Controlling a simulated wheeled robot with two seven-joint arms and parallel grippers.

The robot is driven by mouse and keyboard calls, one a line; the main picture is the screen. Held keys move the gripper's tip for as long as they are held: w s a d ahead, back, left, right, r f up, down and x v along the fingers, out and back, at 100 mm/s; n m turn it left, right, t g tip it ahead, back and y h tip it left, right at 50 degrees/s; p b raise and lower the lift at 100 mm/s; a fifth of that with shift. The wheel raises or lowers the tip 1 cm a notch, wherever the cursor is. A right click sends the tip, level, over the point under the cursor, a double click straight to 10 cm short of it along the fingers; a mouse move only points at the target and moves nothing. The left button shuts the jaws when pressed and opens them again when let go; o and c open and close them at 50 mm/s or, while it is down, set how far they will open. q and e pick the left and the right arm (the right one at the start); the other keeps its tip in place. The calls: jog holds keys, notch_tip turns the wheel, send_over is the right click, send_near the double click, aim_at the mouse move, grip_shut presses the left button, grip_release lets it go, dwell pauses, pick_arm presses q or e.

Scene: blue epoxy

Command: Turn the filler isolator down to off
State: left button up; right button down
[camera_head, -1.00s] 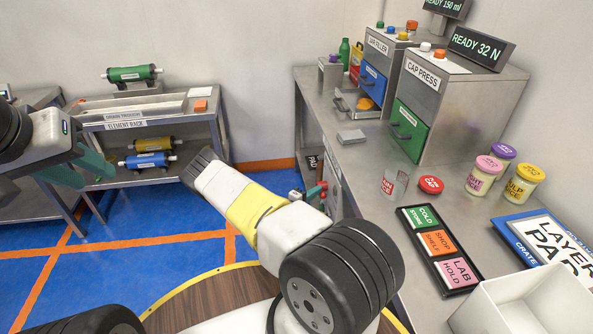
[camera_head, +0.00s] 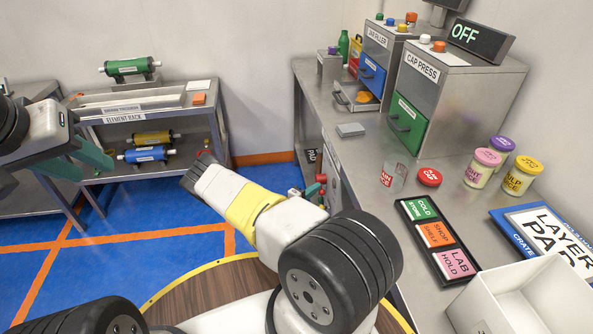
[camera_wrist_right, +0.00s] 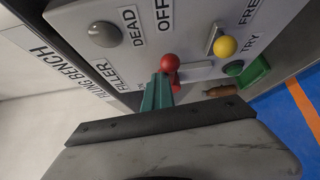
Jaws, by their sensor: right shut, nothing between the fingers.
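The filler isolator panel (camera_wrist_right: 135,62) fills the upper part of the right wrist view, lettered FILLER, OFF, DEAD, TRY and FREE. Its red ball-ended handle (camera_wrist_right: 169,64) is just beyond the teal fingertips of my right gripper (camera_wrist_right: 158,84). The fingers are together and empty, at or very close to the handle; contact cannot be told. The OFF lettering is above the ball in this view. In the head view the red handle (camera_head: 321,178) shows small at the bench front, and my arm hides much around it. My left gripper (camera_head: 100,163) is open and empty at the left.
The element rack (camera_head: 150,117) is at the left. Blue floor lies between.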

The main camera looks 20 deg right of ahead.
jog(key=shift+s+a+f, duration=0.15)
jog(key=shift+f, duration=0.25)
jog(key=shift+s+a+f, duration=0.1)
jog(key=shift+s+f, duration=0.05)
jog(key=shift+f, duration=0.2)
jog(key=r+v, duration=0.1)
jog(key=v, duration=0.6)
jog(key=shift+r, duration=0.2)
jog(key=shift+w+a+r, duration=0.1)
jog(key=shift+w, duration=0.1)
